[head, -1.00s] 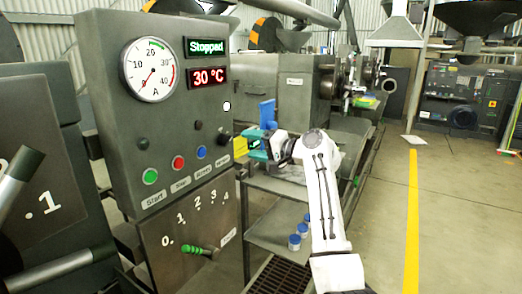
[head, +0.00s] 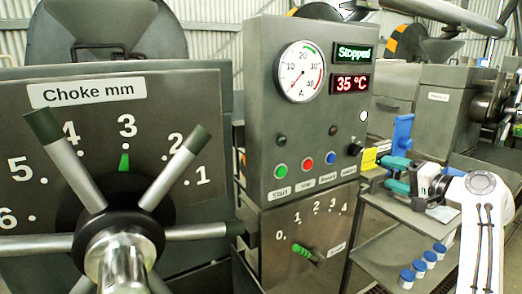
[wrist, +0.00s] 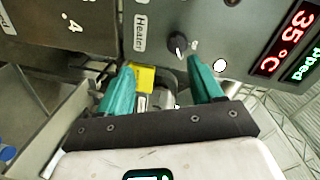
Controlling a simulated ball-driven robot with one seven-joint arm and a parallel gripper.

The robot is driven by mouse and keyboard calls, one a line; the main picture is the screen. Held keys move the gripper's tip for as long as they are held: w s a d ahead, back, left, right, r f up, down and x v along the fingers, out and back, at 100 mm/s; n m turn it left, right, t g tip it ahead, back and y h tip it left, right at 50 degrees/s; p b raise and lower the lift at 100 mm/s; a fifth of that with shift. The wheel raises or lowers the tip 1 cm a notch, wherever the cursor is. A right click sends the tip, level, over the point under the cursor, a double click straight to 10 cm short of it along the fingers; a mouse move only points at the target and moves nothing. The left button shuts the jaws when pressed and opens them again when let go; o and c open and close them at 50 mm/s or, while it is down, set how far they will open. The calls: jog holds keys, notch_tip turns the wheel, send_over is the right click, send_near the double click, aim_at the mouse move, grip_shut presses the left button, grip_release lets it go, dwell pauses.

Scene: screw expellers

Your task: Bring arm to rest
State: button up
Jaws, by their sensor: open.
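My gripper (head: 391,174) is at the right in the head view, just right of the grey control panel (head: 258,100). Its two teal fingers are apart with nothing between them, as the wrist view (wrist: 160,92) also shows. The white arm (head: 482,235) reaches up from the lower right, bent at the elbow. In the wrist view the black heater knob (wrist: 178,43) on the panel lies beyond the fingers, apart from them. The panel's display (head: 354,52) reads "Stopped" and the one below (head: 351,83) reads 35 °C.
A choke handwheel (head: 120,235) with long spokes stands close at the left, its green pointer at 3. A shelf (head: 390,255) with several blue-capped jars (head: 418,269) lies below my arm. A blue upright part (head: 402,132) and a yellow tag (head: 369,158) are beside the fingers.

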jog(key=s+a+f+n+g+h, duration=0.1)
jog(key=s+a+f+g, duration=0.15)
jog(key=s+f, duration=0.5)
jog(key=s+a+f+n+g+h, duration=0.15)
jog(key=s+a+f, duration=0.25)
jog(key=f, duration=0.7)
jog(key=s+a+f+n+g, duration=0.25)
jog(key=s+f, duration=0.35)
jog(key=f, duration=0.4)
jog(key=s+a+f+n+g+h, duration=0.1)
jog(key=s+f+g, duration=0.1)
jog(key=s, duration=0.9)
jog(key=s+a+f+n+g+h, duration=0.1)
jog(key=s+f+g, duration=0.2)
jog(key=s, duration=0.7)
jog(key=s+a+f+n+g+h, duration=0.1)
jog(key=s+f, duration=0.4)
jog(key=s, duration=0.6)
jog(key=shift+s+a+n+g+h, duration=0.25)
jog(key=shift+n+g+h, duration=0.3)
jog(key=shift+g, duration=0.3)
jog(key=shift+o, duration=0.3)
